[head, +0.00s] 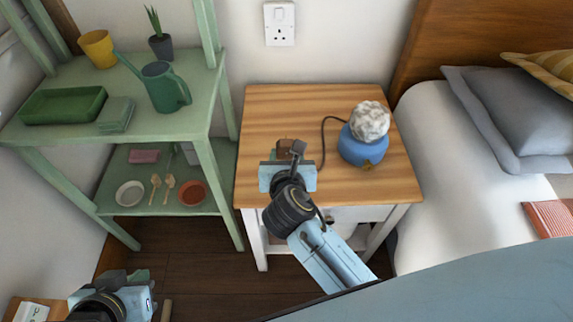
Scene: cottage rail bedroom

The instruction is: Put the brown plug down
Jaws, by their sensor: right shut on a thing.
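The brown plug (284,145) is at the far side of my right gripper (289,160), over the left part of the wooden bedside table top (275,108). My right gripper is shut on the plug and hides part of it. I cannot tell whether the plug touches the table top. A dark cord (323,140) curves over the table between the blue lamp (363,148) and the area by the gripper. My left gripper (110,292) is low at the bottom left, away from the table; its fingers are not clear.
A wall socket (279,23) with a switch is above the table. A green shelf (60,148) with a watering can (165,87), tray and bowls stands at the left. The bed (460,190) is at the right. The table top's back left is clear.

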